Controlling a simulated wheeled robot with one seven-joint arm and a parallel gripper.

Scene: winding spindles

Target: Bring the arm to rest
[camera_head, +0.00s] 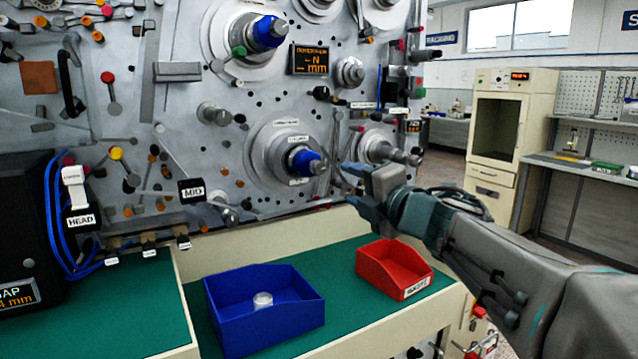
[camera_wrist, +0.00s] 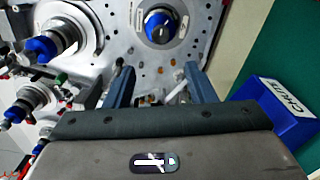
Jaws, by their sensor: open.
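My gripper (camera_head: 349,186) is in front of the machine panel, just right of and a little below the lower blue-tipped spindle (camera_head: 304,162). Its two fingers are apart, with nothing seen between them. In the wrist view the open fingers (camera_wrist: 158,72) point at the panel, and a blue-collared spindle (camera_wrist: 160,26) shows beyond them. My arm reaches in from the right side of the head view. No contact between the fingers and the panel can be made out.
Several knobs and spindles project from the panel. A cream cabinet (camera_head: 497,128) stands behind right.

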